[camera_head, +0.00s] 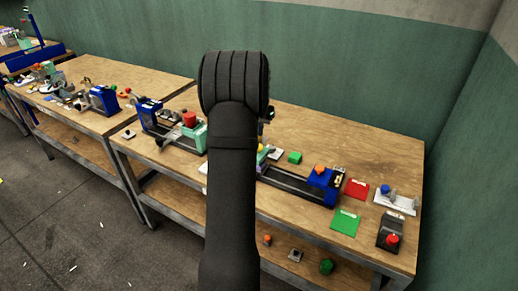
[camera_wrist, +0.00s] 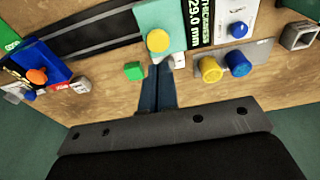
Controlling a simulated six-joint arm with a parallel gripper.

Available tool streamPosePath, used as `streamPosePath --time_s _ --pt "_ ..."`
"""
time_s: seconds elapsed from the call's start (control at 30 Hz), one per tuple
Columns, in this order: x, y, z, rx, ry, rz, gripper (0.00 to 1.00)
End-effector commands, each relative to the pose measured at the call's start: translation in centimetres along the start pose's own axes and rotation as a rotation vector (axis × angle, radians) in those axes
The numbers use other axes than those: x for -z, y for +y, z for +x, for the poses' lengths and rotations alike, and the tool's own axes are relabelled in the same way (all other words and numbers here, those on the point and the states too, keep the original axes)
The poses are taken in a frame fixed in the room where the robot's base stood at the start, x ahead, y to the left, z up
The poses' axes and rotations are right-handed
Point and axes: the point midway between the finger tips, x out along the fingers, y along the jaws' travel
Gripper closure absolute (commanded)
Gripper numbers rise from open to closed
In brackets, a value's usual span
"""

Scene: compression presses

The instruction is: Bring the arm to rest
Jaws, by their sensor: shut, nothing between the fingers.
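My arm stands upright in the middle of the head view and hides the bench's centre behind it. The gripper itself is hidden there. In the wrist view my gripper (camera_wrist: 159,72) is shut, with its dark fingers together and empty. The fingers point toward the bench top, beside a green cube (camera_wrist: 133,71) and below a teal block with a yellow knob (camera_wrist: 158,40). I cannot tell how high the fingertips are above the wood. The green cube also shows in the head view (camera_head: 295,157), just right of my arm.
The wooden bench (camera_head: 380,146) holds a blue press block (camera_head: 323,184) on a dark rail, a red plate (camera_head: 356,188), a green plate (camera_head: 344,222) and a red-button box (camera_head: 391,239). Another press (camera_head: 151,115) stands left. Green walls close the back and right.

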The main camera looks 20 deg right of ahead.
Motion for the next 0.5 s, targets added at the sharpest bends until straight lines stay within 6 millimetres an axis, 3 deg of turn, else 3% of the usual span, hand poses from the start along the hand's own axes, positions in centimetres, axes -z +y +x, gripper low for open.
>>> streamPosePath --time_s 0.2,0.5 --pt "0.16 0.00 -1.09 0.000 0.000 0.000 1.00" --pt "0.16 0.00 -1.14 0.000 0.000 0.000 1.00"
